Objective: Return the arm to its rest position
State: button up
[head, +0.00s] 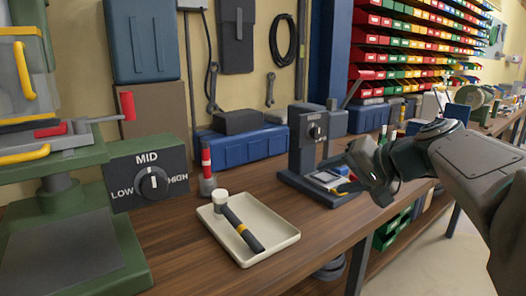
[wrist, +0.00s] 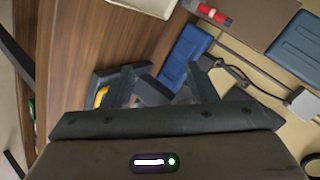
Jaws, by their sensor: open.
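My gripper (head: 356,172) is on the right in the head view, at the end of my arm, over the bench in front of the small dark press-like stand. In the wrist view, the two fingers of my gripper (wrist: 163,70) stand apart with nothing held between them. The arm is bent and reaches in from the right edge. The fingertips are hard to make out in the head view, and the exact gap to the bench cannot be told.
A cream tray (head: 275,247) holds a black-and-yellow tool (head: 240,229). A dial box (head: 148,175) on a green machine stands left. A dark stand (head: 305,150) is close behind my gripper. A blue case (head: 245,144) lies behind. The bench front between tray and stand is clear.

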jog(key=s+r+n+g+h+p, duration=0.1)
jog(key=s+n+g+h+p, duration=0.2)
jog(key=s+p, duration=1.6)
jog(key=g+h+p, duration=0.3)
jog(key=h, duration=0.1)
jog(key=shift+a+n, duration=0.25)
jog(key=shift+n, duration=0.15)
